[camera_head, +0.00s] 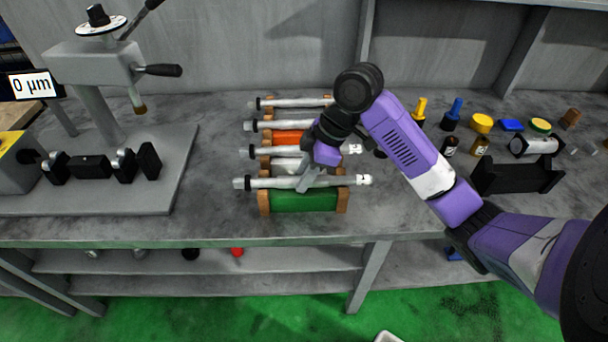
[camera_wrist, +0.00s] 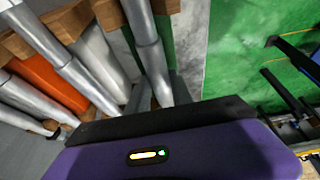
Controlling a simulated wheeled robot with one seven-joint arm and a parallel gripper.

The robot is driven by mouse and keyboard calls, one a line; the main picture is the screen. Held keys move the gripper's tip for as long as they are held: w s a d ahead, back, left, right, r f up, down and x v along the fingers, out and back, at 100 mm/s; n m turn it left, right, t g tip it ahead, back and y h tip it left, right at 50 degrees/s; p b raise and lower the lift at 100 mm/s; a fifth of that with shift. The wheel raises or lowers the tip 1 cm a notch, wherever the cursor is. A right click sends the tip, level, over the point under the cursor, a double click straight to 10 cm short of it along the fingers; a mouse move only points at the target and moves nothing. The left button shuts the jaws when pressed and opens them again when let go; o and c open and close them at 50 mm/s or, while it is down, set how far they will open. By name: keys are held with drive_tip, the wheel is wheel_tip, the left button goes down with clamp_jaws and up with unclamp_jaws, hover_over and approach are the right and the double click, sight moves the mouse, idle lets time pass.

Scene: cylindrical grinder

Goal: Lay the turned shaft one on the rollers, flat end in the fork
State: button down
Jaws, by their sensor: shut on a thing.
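My gripper (camera_head: 308,180) is shut on the front turned shaft (camera_head: 270,183), near its middle. The shaft is a long silver bar with a dark band near its left end and a white marked right end (camera_head: 363,180). It lies level over the wooden end blocks of the green rack (camera_head: 304,202); I cannot tell if it touches them. In the wrist view the shaft (camera_wrist: 148,48) runs between the fingers (camera_wrist: 155,98). The grey machine base (camera_head: 140,190) at left carries several black blocks (camera_head: 90,166); rollers and fork are not clearly distinguishable.
Several similar shafts (camera_head: 275,126) lie in parallel behind, on orange and white racks. A press-like column with a handle (camera_head: 97,105) and a "0 µm" display (camera_head: 30,85) stand at left. Bottles and a black stand (camera_head: 515,176) are at right. Bench between base and racks is clear.

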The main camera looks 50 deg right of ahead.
drive_tip(key=shift+r, duration=0.1)
drive_tip(key=c, duration=1.1)
unclamp_jaws()
drive_tip(key=shift+o, duration=0.2)
drive_tip(key=shift+v, duration=3.85)
